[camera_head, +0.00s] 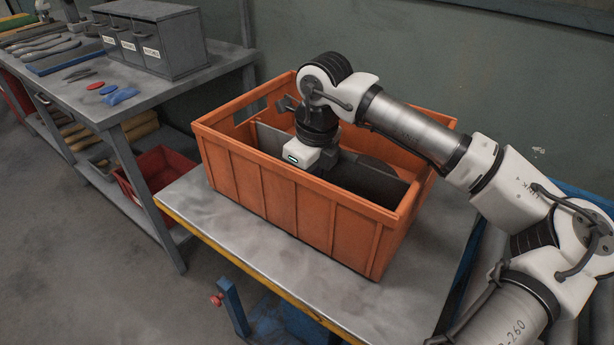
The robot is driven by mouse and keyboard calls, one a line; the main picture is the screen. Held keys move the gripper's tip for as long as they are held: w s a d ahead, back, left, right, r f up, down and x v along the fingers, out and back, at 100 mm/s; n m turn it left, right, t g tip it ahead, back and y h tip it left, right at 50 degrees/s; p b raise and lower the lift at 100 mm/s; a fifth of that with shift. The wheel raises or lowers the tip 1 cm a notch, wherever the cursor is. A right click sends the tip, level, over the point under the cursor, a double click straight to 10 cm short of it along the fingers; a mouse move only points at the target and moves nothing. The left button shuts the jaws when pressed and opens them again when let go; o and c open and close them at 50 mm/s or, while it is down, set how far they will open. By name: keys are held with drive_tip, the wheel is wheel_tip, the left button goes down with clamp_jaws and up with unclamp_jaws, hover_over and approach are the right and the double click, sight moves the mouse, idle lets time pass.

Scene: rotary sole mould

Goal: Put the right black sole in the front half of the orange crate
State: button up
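The orange crate (290,205) stands on a metal-topped table. A grey divider (372,184) splits its inside into a front and a back half. My arm reaches down into the crate from the right. My gripper (302,155) is low inside, near the divider; its fingers are hidden by the crate and the wrist, so I cannot see whether it holds anything. A dark rounded shape (378,168) shows behind the divider, perhaps a sole; I cannot tell which side it is for. The floor of the front half is hidden by the crate's near wall.
A workbench (60,95) at the left carries small dark soles (78,75), red pieces (108,89), blue pieces (121,96) and a grey labelled drawer box (150,40). A red bin (155,170) sits beneath. The tabletop (235,220) before the crate is clear.

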drive_tip(key=shift+f, duration=0.15)
drive_tip(key=shift+f+b, duration=1.15)
drive_tip(key=shift+b, duration=0.1)
drive_tip(key=shift+f, duration=0.1)
drive_tip(key=o, duration=1.2)
